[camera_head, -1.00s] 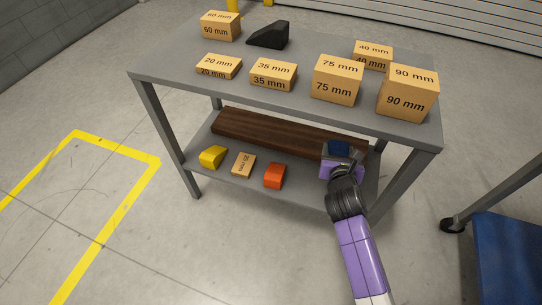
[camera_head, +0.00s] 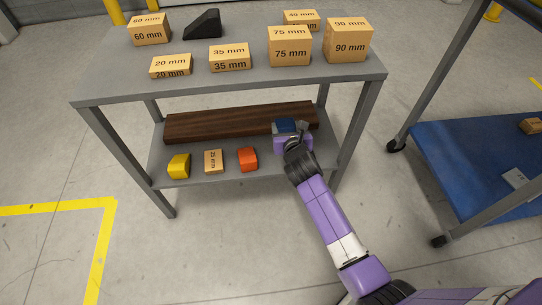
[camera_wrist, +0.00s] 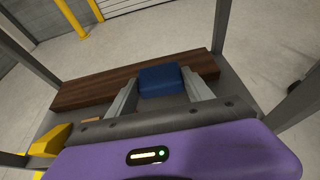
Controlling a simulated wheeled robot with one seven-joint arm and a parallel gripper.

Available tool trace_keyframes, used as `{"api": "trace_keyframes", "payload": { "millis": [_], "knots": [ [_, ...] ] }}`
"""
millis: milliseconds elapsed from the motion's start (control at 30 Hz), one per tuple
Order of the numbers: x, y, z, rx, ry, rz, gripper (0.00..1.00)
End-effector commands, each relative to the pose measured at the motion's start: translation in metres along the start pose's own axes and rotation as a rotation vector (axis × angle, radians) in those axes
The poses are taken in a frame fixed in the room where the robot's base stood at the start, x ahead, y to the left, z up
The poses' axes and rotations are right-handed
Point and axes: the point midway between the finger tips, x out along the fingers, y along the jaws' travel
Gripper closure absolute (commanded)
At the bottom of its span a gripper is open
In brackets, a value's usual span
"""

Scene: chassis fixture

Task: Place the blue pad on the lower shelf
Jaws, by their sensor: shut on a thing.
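The blue pad (camera_head: 285,125) is a small dark blue block at the right end of the lower shelf (camera_head: 210,175). In the wrist view the pad (camera_wrist: 161,80) sits between my two fingers, in front of the dark wooden beam. My gripper (camera_head: 284,133) is shut on the pad, low over the shelf's right part. My fingers (camera_wrist: 158,92) show on both sides of the pad. I cannot tell whether the pad's underside touches the shelf.
A long wooden beam (camera_head: 225,121) lies along the shelf's back. A yellow block (camera_head: 179,166), a 25 mm block (camera_head: 213,161) and an orange block (camera_head: 248,159) stand at the front left. The upper shelf (camera_head: 200,80) holds several marked blocks and a black wedge (camera_head: 203,24). A blue cart (camera_head: 455,165) stands right.

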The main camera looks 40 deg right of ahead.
Motion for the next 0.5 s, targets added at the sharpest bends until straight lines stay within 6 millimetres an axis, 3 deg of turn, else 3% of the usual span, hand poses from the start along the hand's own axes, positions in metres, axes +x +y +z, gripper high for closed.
{"api": "trace_keyframes", "payload": {
  "millis": [100,500],
  "knots": [
    [0.014,0.0,-0.035,-0.002,0.003,0.0,0.83],
    [0.048,0.0,-0.115,0.0,0.0,0.001,0.83]
  ]
}}
